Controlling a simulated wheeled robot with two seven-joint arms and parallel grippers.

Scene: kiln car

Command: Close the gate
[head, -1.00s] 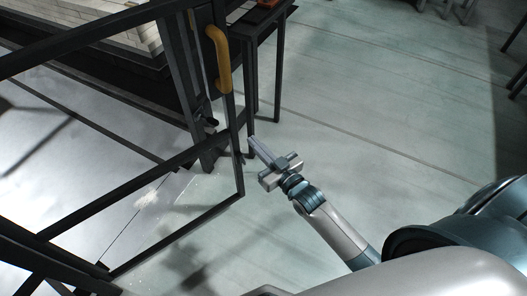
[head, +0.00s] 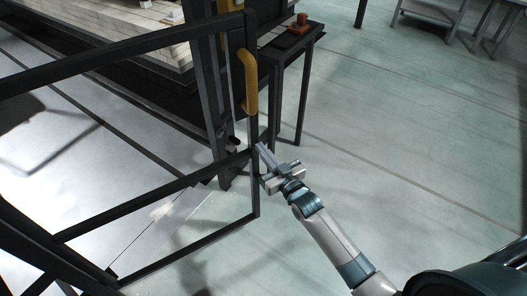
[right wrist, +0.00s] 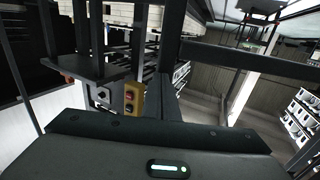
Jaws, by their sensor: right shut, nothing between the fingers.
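The gate is a dark metal frame (head: 140,204) filling the left of the head view, with a yellow handle (head: 249,82) on its free upright edge. The gate seems to stand open, angled across the floor. My right gripper (head: 262,150) is shut and empty. Its fingertips are at the gate's free edge, below the handle; I cannot tell whether they touch it. In the right wrist view, a dark upright and crossbar (right wrist: 250,60), probably the gate's, rise close ahead. The fingers are not clear in that view. My left gripper is not in view.
A dark side table (head: 290,45) with a small orange-red object (head: 299,25) stands behind the gate's free edge. Pale stacked slabs (head: 120,45) lie on the kiln car behind the frame. A yellow button box (right wrist: 134,98) shows in the wrist view.

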